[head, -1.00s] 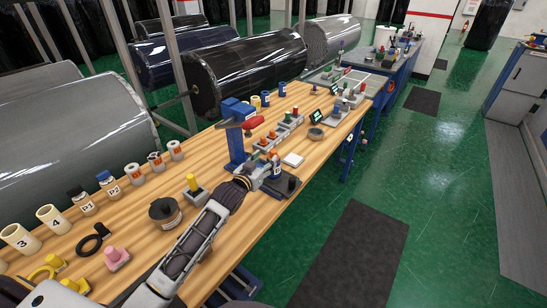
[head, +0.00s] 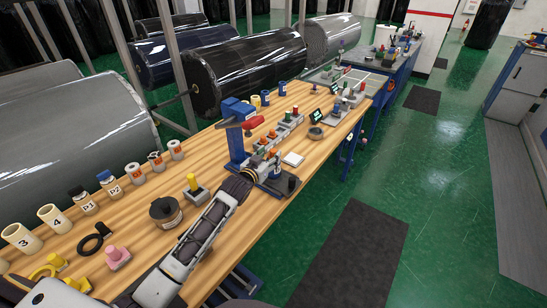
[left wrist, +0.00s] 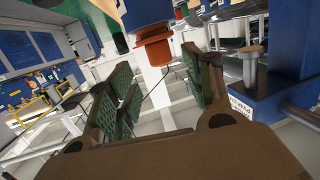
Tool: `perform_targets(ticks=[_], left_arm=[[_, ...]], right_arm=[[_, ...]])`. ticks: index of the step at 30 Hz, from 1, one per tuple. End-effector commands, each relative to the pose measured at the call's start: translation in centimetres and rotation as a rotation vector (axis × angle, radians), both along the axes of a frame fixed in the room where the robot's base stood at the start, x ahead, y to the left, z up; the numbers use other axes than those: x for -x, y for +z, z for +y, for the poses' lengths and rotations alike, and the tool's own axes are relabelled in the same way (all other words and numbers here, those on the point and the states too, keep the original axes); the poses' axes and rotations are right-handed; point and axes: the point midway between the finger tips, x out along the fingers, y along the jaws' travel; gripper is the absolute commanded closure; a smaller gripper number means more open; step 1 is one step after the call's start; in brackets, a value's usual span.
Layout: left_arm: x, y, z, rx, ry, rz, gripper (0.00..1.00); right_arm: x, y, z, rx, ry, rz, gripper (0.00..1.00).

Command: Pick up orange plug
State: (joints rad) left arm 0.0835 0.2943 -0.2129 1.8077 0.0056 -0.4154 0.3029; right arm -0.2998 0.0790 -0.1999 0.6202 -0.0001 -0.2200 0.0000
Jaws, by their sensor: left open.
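My left gripper (head: 268,174) is at the near edge of the wooden table, by the blue stand. In the left wrist view its green-padded fingers (left wrist: 165,88) are spread apart, with nothing between the pads. An orange plug-like piece (left wrist: 155,48) shows just beyond and above the finger gap in that view, against a blue and white body. In the head view small orange plugs (head: 273,134) stand in grey blocks behind the gripper. I cannot tell which of them the wrist view shows. My right gripper is not in view.
A blue stand (head: 236,142) with a red handle rises left of the gripper. A black round container (head: 165,211), a yellow plug (head: 193,184) and a pink plug (head: 117,256) stand on the table (head: 135,218). Large wrapped rolls (head: 245,68) lie behind it.

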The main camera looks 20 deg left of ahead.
Motion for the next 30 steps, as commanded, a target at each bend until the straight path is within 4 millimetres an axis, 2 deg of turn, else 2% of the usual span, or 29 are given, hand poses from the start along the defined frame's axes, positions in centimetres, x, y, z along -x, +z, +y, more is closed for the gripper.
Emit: perform_targets(ticks=[21,30], left_arm=[[-4.5,-0.9,-0.4,0.001,0.0,-0.001,0.49],[-4.9,-1.0,-0.5,0.0,-0.001,-0.001,0.49]], right_arm=[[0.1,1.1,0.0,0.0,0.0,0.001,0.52],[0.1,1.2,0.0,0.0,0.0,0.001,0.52]])
